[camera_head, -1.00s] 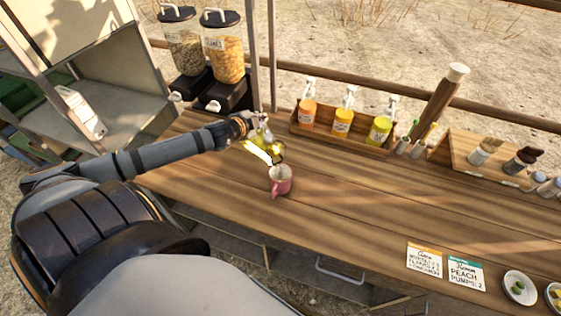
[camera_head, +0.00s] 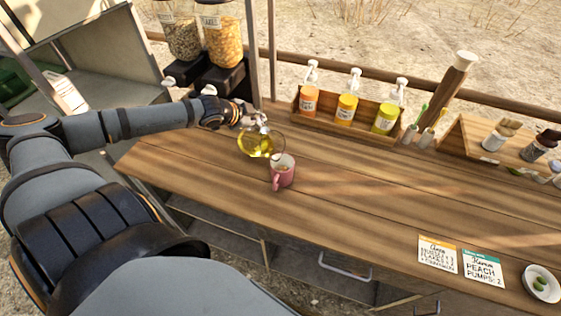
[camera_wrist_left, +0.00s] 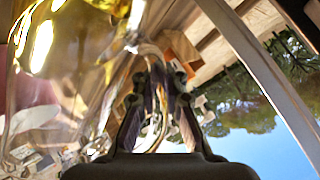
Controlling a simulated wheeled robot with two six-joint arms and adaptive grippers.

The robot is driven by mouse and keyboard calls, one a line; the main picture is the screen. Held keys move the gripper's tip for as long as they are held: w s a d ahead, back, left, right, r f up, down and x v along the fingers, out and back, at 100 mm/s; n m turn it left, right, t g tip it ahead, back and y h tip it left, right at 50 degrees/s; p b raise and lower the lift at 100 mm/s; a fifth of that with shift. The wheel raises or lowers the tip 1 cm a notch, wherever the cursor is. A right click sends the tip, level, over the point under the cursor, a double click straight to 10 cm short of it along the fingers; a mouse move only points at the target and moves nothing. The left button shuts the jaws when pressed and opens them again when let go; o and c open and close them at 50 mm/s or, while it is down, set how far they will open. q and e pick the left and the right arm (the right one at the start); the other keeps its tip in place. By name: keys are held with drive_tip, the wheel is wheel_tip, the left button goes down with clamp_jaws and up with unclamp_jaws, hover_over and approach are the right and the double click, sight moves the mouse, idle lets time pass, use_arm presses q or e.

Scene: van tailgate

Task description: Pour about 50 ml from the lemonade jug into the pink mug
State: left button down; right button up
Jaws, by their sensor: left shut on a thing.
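The lemonade jug (camera_head: 259,143) is clear glass with yellow liquid in it. My left gripper (camera_head: 250,117) is shut on the jug's handle. The left wrist view shows the fingers (camera_wrist_left: 156,108) at the handle, with the glass jug body (camera_wrist_left: 80,60) filling the left side. In the head view the jug is close to upright, just behind and left of the pink mug (camera_head: 283,176). The pink mug stands on the wooden counter with its handle toward me. Something pale shows inside the mug, but its level is unclear. My right gripper is not in view.
A wooden tray (camera_head: 378,128) with several pump bottles stands at the back. Two dispensers (camera_head: 222,35) stand at the back left. Two cards (camera_head: 437,254) and a small plate (camera_head: 541,284) lie at the front right. The counter right of the mug is clear.

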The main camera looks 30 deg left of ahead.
use_arm(q)
drive_tip(key=shift+f+b, duration=0.6)
drive_tip(key=shift+f, duration=0.25)
drive_tip(key=shift+s+d+f+n+g+h, duration=0.15)
drive_tip(key=shift+s+n+g+h, duration=0.15)
drive_tip(key=shift+s+g+h, duration=0.15)
drive_tip(key=shift+w+h+b, duration=0.25)
drive_tip(key=shift+b, duration=0.1)
drive_tip(key=shift+n, duration=0.3)
